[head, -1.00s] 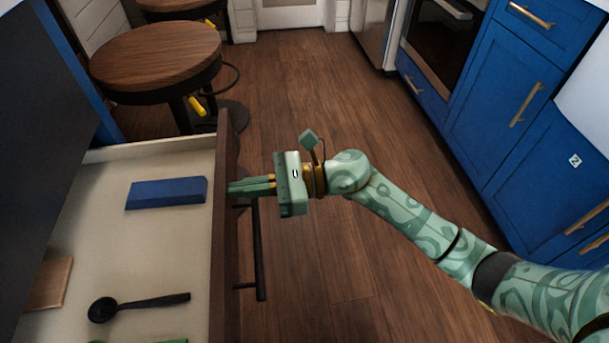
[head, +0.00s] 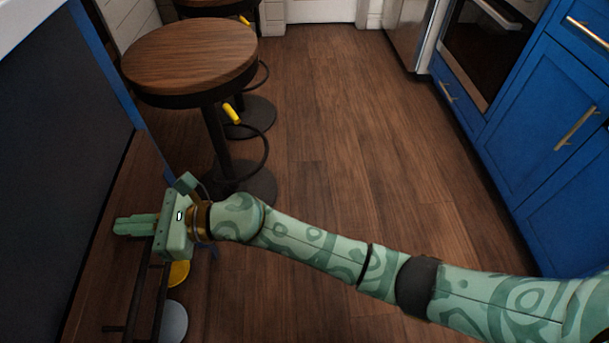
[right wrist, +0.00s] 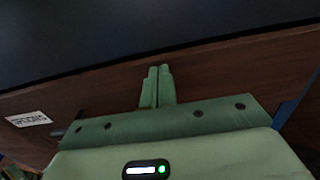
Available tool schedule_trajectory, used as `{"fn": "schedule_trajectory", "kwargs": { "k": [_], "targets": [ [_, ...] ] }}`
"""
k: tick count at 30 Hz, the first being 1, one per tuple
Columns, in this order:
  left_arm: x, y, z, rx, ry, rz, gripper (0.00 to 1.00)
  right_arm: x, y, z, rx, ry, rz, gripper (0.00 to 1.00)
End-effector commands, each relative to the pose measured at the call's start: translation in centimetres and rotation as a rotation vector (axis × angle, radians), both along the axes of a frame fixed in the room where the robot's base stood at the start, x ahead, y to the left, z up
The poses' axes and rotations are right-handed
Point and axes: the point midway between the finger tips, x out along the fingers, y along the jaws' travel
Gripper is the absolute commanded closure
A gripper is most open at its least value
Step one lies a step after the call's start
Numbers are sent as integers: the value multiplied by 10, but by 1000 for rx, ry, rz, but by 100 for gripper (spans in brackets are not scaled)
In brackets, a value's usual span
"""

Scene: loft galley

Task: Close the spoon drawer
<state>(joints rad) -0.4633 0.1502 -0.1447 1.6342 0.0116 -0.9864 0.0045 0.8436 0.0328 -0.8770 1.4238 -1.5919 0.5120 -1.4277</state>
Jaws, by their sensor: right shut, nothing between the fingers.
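The spoon drawer shows as its brown wooden front (head: 95,270) at the left of the head view, along the edge of a dark surface (head: 50,150). Its inside and the spoon are hidden; no open gap shows. Its dark bar handle (head: 134,295) is below my right gripper (head: 117,227). The right gripper is shut and empty, with its fingertips at the drawer front. In the right wrist view the shut fingers (right wrist: 158,72) point at the wooden front (right wrist: 215,75), close to it or touching; I cannot tell which.
A round wooden stool (head: 190,55) with a dark base stands beyond the gripper. A yellow disc (head: 179,273) and a grey disc (head: 173,322) show low beside the handle. Blue cabinets (head: 545,130) line the right. The wooden floor between is clear.

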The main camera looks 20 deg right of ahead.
Motion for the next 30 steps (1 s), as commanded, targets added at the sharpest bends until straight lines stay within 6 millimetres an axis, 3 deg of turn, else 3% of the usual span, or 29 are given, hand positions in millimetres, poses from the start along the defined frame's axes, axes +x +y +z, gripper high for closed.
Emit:
{"fn": "schedule_trajectory", "kwargs": {
  "k": [6, 12, 25, 30],
  "targets": [
    [1, 0, 0, 0, -1, 0, 26, -2, 21, 0, 0, 1, 1, 100],
    [2, 0, 0, 0, -1, 0, 26, -2, 27, 0, 1, 0, -2, 100],
    [2, 0, 0, 0, -1, -1, 26, -1, 27, 3, 5, -5, -4, 100],
    [4, 1, 1, 7, -1, -6, 26, 4, 14, 1, 3, -5, -4, 100]
  ]
}}
